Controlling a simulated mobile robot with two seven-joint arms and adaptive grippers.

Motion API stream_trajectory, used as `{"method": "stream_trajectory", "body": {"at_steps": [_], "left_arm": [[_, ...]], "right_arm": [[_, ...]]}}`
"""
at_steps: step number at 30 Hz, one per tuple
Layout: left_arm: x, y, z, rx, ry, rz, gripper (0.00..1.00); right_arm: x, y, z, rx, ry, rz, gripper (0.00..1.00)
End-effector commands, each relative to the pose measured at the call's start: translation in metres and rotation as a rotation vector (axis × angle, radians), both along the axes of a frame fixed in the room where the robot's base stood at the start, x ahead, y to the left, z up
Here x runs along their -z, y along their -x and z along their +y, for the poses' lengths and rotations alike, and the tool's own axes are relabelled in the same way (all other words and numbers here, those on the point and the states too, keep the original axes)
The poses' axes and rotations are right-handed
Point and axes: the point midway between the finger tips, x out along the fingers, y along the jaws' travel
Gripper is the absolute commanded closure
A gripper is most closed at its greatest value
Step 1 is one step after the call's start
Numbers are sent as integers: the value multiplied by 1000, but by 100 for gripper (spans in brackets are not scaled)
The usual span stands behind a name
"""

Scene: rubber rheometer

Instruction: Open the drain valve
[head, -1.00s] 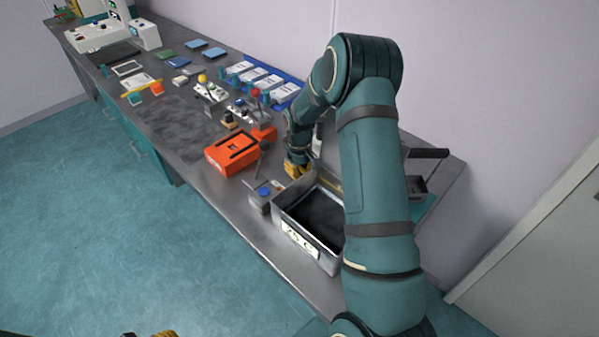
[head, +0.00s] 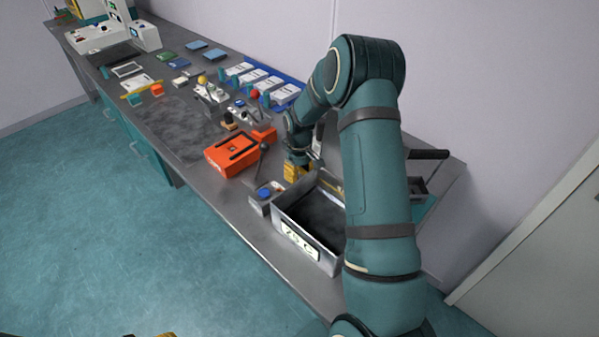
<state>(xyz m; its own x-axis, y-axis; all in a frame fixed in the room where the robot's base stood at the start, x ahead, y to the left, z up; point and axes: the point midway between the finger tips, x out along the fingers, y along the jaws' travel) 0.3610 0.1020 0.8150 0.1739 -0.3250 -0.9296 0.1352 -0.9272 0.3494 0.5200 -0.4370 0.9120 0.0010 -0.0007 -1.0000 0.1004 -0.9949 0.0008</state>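An open grey metal tank (head: 283,218) with a dark inside and a white label stands near the front edge of the bench. I cannot make out a drain valve for certain. A thin yellowish piece (head: 331,186) shows at the tank's back rim, partly hidden by my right arm. My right gripper (head: 296,174), with yellow fingers, points down just behind the tank's back left corner. It is too small to tell whether it is open or touches anything. Only a yellow bit of my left gripper (head: 163,335) shows at the bottom edge.
A small box with a blue button (head: 264,192) stands left of the tank. An orange case (head: 231,153) and a dark-knobbed lever (head: 263,148) are close to the gripper. Blue trays with white packs (head: 262,80) lie further back. The floor at left is clear.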

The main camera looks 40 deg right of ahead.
Motion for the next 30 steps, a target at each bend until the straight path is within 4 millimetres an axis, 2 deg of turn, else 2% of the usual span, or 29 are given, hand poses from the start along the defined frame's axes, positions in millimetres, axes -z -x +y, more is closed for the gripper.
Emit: {"method": "stream_trajectory", "body": {"at_steps": [8,11,21,25,30], "left_arm": [[0,0,0,0,0,0,57],[0,0,0,0,0,0,57],[0,0,0,0,0,0,57],[0,0,0,0,0,0,57],[0,0,0,0,0,0,57]], "right_arm": [[-7,0,0,0,0,-1,59],[-21,-1,0,0,1,-3,59],[-89,-1,0,0,1,-3,59],[-107,0,0,0,1,-2,59],[-119,0,0,0,0,-1,59]]}}
